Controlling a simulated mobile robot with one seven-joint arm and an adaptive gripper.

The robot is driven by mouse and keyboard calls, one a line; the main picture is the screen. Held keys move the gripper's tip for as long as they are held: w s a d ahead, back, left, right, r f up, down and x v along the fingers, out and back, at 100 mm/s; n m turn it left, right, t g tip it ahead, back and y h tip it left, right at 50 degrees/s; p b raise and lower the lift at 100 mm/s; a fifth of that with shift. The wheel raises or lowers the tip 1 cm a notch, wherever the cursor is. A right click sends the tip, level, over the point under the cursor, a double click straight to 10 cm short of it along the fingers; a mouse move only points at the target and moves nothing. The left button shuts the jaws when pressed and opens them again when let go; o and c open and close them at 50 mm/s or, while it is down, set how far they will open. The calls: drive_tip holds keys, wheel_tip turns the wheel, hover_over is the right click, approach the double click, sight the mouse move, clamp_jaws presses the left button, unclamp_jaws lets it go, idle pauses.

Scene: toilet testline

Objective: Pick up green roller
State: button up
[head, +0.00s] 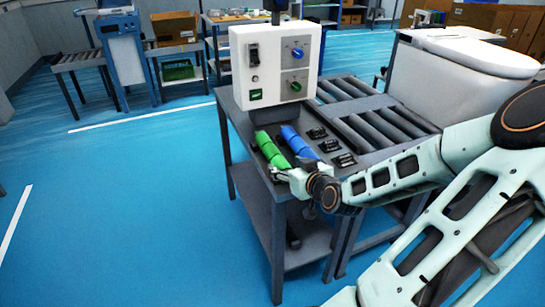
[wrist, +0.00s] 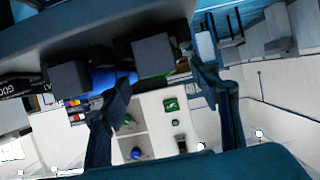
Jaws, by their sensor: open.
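The green roller (head: 270,150) lies on the near left part of the dark workbench top, left of the blue roller (head: 300,142). My gripper (head: 288,172) is at the near end of the green roller; contact cannot be told there. In the wrist view, the open fingers of my gripper (wrist: 165,86) are apart with nothing between them. Beyond them a grey block (wrist: 154,56) hides most of the green roller (wrist: 176,50), and the blue roller (wrist: 104,78) shows to its left.
A white control box (head: 275,62) with knobs stands behind the rollers. Small black parts (head: 330,146) lie right of the blue roller. A roller conveyor (head: 365,110) and a white toilet (head: 460,75) are at the right. The blue floor left of the bench is clear.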

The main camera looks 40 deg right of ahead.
sight(280, 161)
drive_tip(key=b+x, duration=0.1)
drive_tip(key=x, duration=0.4)
drive_tip(key=shift+a, duration=0.15)
drive_tip(key=shift+r, duration=0.1)
drive_tip(key=shift+c, duration=0.6)
clamp_jaws()
